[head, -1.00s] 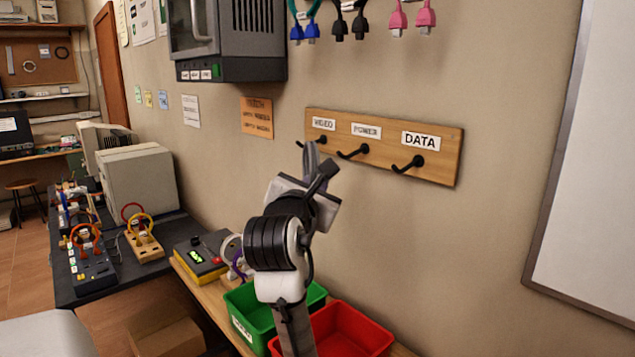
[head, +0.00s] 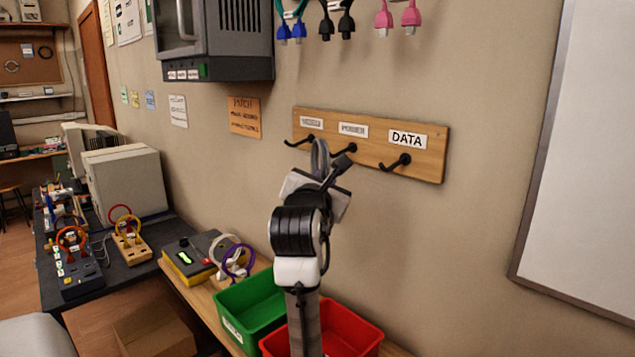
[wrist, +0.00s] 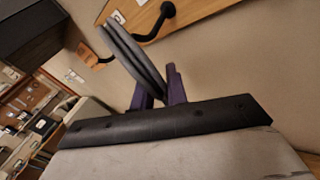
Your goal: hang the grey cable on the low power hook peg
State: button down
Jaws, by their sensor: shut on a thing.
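The grey cable (head: 319,153) is a looped cable held upright at the tip of my gripper (head: 328,177). In the wrist view the cable (wrist: 132,52) rises from between the purple fingers of my gripper (wrist: 160,92), which is shut on it. The power peg (head: 347,150) is the middle black hook on the low wooden board, under the POWER label (head: 353,130). In the head view the cable loop shows just left of this peg and overlaps the board's lower edge. I cannot tell its depth from the peg. A black peg (wrist: 165,12) is close beyond the cable in the wrist view.
The VIDEO peg (head: 298,141) is left of the cable, and the DATA peg (head: 396,163) is to the right. A green bin (head: 250,300) and a red bin (head: 345,325) stand below. Cables hang above, and a grey wall cabinet (head: 225,40) is upper left.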

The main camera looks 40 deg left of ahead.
jog(key=shift+w+d+f, duration=0.1)
jog(key=shift+w+f, duration=0.25)
jog(key=shift+w, duration=0.45)
jog(key=shift+w+d+f, duration=0.1)
jog(key=shift+w+f, duration=0.25)
jog(key=shift+w, duration=0.4)
jog(key=shift+w+f, duration=0.35)
jog(key=shift+w, duration=0.45)
jog(key=c, duration=1.3)
grip_release()
jog(key=b+v, duration=0.4)
jog(key=v, duration=1)
jog(key=shift+b, duration=0.35)
jog(key=shift+f, duration=0.1)
